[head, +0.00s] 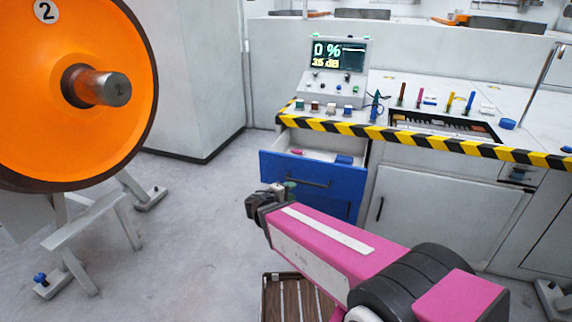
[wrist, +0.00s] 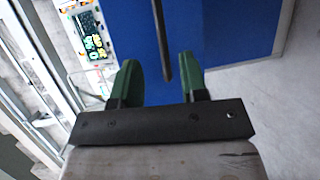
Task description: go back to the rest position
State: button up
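My gripper (wrist: 158,80) shows in the wrist view with its two green fingers apart and nothing between them. Behind the fingers is the blue drawer front (wrist: 222,35) with its dark bar handle (wrist: 162,40). The handle's end appears between the fingers in the picture; I cannot tell how near it is. In the head view my gripper (head: 287,190) is in front of the blue drawer (head: 312,180), partly hidden by my pink arm. The drawer is pulled open, with a pink item (head: 298,152) and a blue item (head: 344,159) inside.
A bench with a striped edge (head: 420,140) carries a display console (head: 336,62) and several tools. A large orange wheel (head: 70,130) stands at the left on a grey stand (head: 90,225). A slatted brown item (head: 290,298) is at the bottom. Floor between wheel and drawer is clear.

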jog(key=s+d+f+m+g+y, duration=0.3)
jog(key=d+m+g+y, duration=0.2)
jog(key=d, duration=0.2)
jog(key=s+d+f+m+g+y, duration=0.3)
jog(key=d+f+m+g+y, duration=0.1)
jog(key=d+m+g+y, duration=0.1)
jog(key=shift+s+d+f+g+y, duration=0.15)
jog(key=shift+d+f+g+y, duration=0.15)
jog(key=shift+d+g+y, duration=0.5)
